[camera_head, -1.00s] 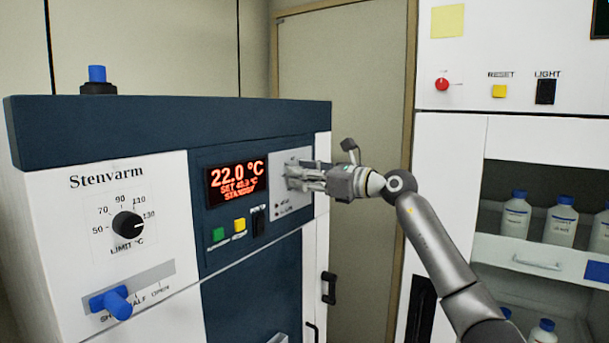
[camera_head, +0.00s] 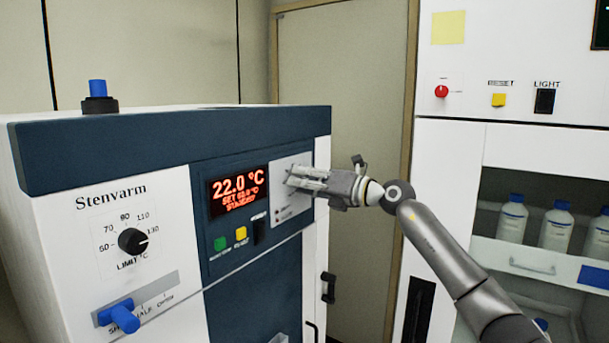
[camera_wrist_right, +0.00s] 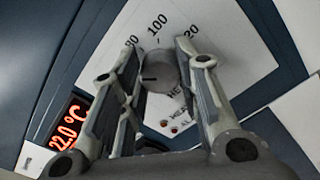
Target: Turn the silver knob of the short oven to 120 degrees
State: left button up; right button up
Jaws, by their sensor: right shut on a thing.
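The short oven (camera_head: 172,122), marked Stenvarm, stands at the left in the head view. Its red display (camera_head: 238,190) reads 22.0 °C with a small set line that is hard to read. The silver knob (camera_wrist_right: 160,75) sits on a pale dial plate with 80, 100 and 120 marks, seen in the right wrist view. My right gripper (camera_head: 300,178) is shut on the knob, its fingers on either side of it; in the head view it hides the knob. My left gripper is not in view.
A black limit knob (camera_head: 132,241), a blue lever (camera_head: 122,317), and green (camera_head: 220,244) and yellow (camera_head: 241,233) buttons are on the oven front. A white cabinet (camera_head: 450,180) with bottles (camera_head: 512,218) stands at the right.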

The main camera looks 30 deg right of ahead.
jog(key=m+p, duration=0.2)
jog(key=m, duration=2.2)
jog(key=shift+f, duration=0.1)
jog(key=shift+f+m, duration=0.1)
jog(key=shift+m, duration=1.1)
jog(key=o, duration=1)
